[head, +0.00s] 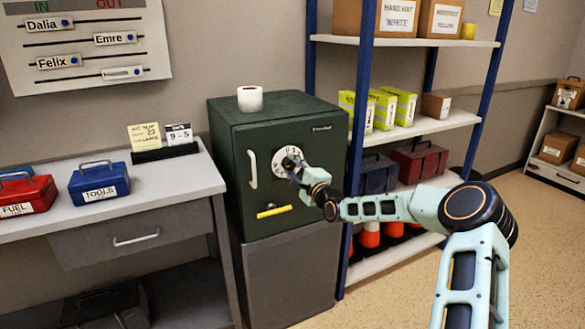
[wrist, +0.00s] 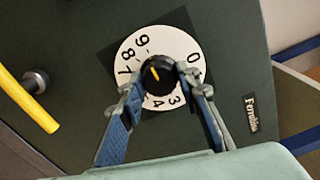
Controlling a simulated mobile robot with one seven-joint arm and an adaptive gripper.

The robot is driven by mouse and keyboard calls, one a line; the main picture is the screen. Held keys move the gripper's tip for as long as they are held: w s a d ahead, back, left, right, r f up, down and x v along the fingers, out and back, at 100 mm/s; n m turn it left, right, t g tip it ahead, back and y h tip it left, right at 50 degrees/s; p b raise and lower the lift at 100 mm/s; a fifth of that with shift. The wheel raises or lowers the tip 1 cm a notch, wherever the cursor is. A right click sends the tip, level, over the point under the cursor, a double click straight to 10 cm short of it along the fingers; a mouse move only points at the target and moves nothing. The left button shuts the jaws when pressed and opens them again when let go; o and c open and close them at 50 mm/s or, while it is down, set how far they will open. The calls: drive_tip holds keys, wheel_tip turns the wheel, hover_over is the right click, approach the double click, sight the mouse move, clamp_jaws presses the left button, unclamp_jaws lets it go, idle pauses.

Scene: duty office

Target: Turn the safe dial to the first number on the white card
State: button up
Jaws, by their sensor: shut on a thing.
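The green safe (head: 232,150) stands on a grey cabinet, its round white dial (head: 281,153) on the front. The wrist view shows the dial face (wrist: 135,48) with black digits and a black centre knob (wrist: 158,72). The knob's yellow mark slants to the upper left, roughly toward the 8 and 9; the exact digit is hard to tell. My gripper (wrist: 162,78) is shut on the knob, one finger on each side. My gripper in the head view (head: 296,166) covers part of the dial. The white card (head: 179,134) on the desk reads "9 - 5".
A yellow note (head: 145,136) stands beside the card. A blue-posted shelf (head: 410,133) stands close on the right.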

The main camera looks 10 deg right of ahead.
idle(0.4)
drive_tip(key=o, duration=1.2)
drive_tip(key=shift+c, duration=0.2)
drive_tip(key=shift+s, duration=0.1)
drive_tip(key=v, duration=1.1)
drive_tip(key=shift+s, duration=0.35)
drive_tip(key=shift+d, duration=0.2)
